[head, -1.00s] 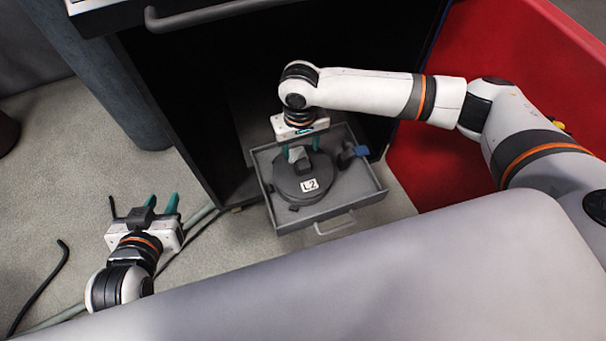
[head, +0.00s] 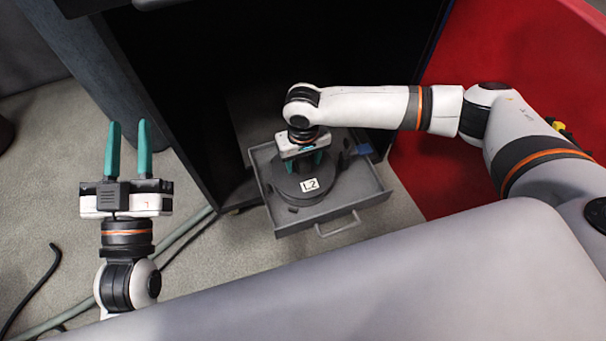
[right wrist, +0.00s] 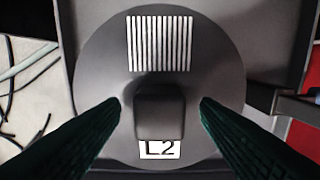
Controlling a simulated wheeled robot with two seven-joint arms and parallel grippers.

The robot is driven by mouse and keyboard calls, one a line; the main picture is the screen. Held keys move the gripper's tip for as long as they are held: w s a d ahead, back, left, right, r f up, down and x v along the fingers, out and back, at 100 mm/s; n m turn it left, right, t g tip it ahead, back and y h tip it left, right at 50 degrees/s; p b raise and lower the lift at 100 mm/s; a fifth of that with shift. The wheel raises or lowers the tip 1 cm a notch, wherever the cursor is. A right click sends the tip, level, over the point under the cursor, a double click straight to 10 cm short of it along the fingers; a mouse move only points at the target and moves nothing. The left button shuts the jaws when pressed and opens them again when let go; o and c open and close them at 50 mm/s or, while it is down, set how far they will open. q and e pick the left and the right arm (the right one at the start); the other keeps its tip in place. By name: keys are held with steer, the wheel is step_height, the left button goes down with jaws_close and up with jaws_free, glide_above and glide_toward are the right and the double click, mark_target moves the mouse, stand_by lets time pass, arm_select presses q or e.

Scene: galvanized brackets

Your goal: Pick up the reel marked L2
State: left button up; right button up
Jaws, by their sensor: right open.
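The reel marked L2 (head: 292,188) is a dark grey disc lying flat in an open grey drawer (head: 373,202). Its white L2 label faces up. In the right wrist view the reel (right wrist: 200,60) has a striped white patch and a block-shaped grip (right wrist: 160,112) at its middle. My right gripper (head: 304,164) is open over the reel, and its teal fingers (right wrist: 160,108) stand on either side of the grip with gaps between. My left gripper (head: 129,125) is open and empty at the left, over the floor, fingers pointing away.
The drawer sticks out of a dark cabinet (head: 190,80) and has a pale handle (head: 338,225). A blue item (head: 364,150) sits in the drawer's back right corner. A red bin (head: 440,170) stands to the right. Cables (head: 38,285) lie on the floor at left.

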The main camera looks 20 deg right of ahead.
steer(key=shift+f, duration=0.5)
arm_select(q)
steer(key=shift+s+r+t, duration=0.4)
steer(key=shift+r+t, duration=0.3)
steer(key=shift+r, duration=0.15)
arm_select(e)
jaws_close()
steer(key=shift+r, duration=0.1)
